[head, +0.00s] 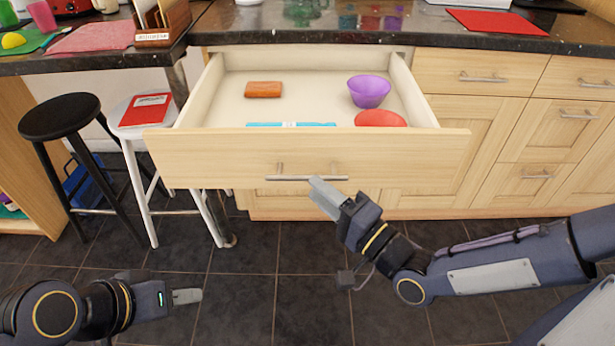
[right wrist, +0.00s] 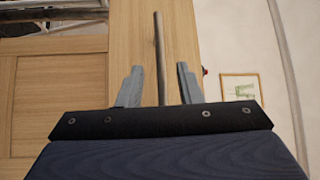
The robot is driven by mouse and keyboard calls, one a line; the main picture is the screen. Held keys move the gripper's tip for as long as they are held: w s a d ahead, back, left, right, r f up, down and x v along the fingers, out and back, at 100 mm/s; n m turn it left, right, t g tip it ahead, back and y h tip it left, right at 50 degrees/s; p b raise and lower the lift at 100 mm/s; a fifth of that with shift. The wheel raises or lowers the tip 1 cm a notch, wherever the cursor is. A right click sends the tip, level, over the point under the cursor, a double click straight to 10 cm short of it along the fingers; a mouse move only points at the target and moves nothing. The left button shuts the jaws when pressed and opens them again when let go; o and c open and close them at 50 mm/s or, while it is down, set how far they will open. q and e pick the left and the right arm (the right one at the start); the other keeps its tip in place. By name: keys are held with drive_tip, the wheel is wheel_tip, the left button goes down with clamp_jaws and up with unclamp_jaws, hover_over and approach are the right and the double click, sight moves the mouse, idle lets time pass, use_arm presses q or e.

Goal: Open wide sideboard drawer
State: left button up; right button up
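The wide light-wood drawer (head: 220,160) is pulled well out of the sideboard, with its inside in view. Its metal bar handle (head: 290,178) is on the front face. In the right wrist view, the handle (right wrist: 160,60) runs between the fingers of my right gripper (right wrist: 158,88). These fingers are apart, with a gap on each side of the bar. In the head view, my right gripper (head: 325,192) is at the right part of the handle. My left gripper (head: 187,296) is low at the left, away from the drawer; its finger gap cannot be made out.
The drawer holds an orange-brown block (head: 263,89), a purple bowl (head: 369,91), a red round item (head: 380,118) and a blue item (head: 262,125). A white stool (head: 140,131) and a black stool (head: 62,115) stand close at the left. Dark floor (head: 240,285) is clear in front.

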drive_tip(key=v, duration=0.2)
drive_tip(key=shift+s+d, duration=0.25)
drive_tip(key=shift+d, duration=0.05)
